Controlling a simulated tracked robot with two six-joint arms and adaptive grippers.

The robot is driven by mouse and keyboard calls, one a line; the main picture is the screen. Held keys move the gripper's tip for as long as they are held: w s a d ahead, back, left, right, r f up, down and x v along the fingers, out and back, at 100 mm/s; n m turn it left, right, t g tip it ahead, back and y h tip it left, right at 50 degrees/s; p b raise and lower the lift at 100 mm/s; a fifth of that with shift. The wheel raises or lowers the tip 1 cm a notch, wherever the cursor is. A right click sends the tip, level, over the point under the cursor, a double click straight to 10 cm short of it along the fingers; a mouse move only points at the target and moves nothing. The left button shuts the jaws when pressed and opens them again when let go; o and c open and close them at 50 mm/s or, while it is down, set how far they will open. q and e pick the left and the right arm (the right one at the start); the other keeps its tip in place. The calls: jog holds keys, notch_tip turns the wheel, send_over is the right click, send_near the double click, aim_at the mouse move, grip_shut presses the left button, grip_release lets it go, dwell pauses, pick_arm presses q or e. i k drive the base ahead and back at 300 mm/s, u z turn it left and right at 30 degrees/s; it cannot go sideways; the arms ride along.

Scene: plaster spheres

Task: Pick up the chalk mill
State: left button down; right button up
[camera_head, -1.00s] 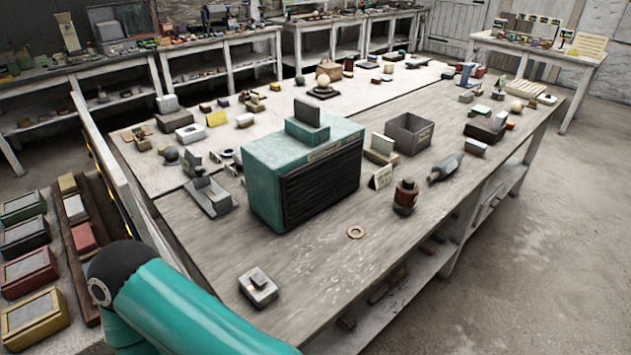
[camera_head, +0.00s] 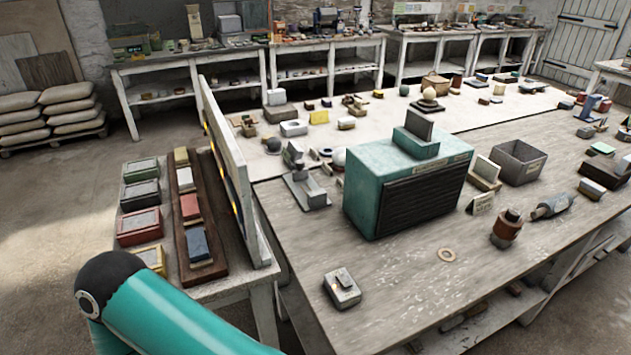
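I cannot tell for certain which object is the chalk mill. A squat brown cylinder with a dark cap (camera_head: 507,229) stands upright near the front edge of the big table, at right, and may be it. A small blue upright device (camera_head: 588,107) stands farther back at the right and could also be a mill. Only a teal link of my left arm with a black joint shows at the lower left. Neither of my grippers is in view.
A teal box with a dark slatted front (camera_head: 365,196) stands mid-table. Nearby are a grey open bin (camera_head: 517,163), a grey-brown bottle-like object (camera_head: 553,206), a flat ring (camera_head: 446,255) and a small grey block (camera_head: 342,289). A lower side table at left holds coloured boxes (camera_head: 139,226). Sacks (camera_head: 68,107) lie behind.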

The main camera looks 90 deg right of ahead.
aim_at(503, 231)
jog(key=z, duration=0.2)
jog(key=k, duration=2.85)
jog(key=z, duration=1.4)
jog(key=i, duration=1.05)
